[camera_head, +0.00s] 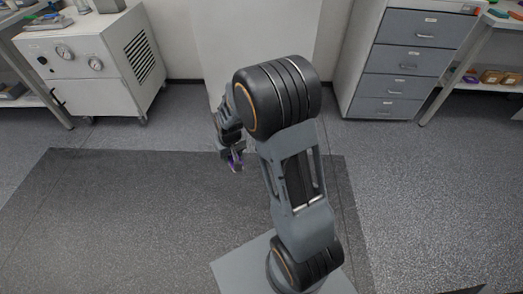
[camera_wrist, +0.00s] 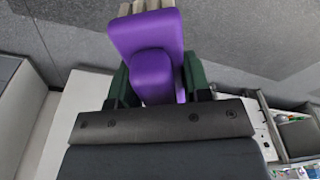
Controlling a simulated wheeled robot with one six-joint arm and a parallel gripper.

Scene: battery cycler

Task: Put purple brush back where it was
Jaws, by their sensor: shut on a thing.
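The purple brush (camera_wrist: 150,50) is in my gripper in the wrist view, between the two dark green fingers. Its pale bristle end shows at the top edge of that view. The rest of the brush is hidden by the gripper and the arm.
A white cabinet with two gauges (camera_head: 95,65) stands at the left. A grey drawer cabinet (camera_head: 405,60) stands at the right, with a shelf of small boxes (camera_head: 495,77) beyond it. A pale panel (camera_head: 255,30) is behind the arm. The floor (camera_head: 110,215) at the left is clear.

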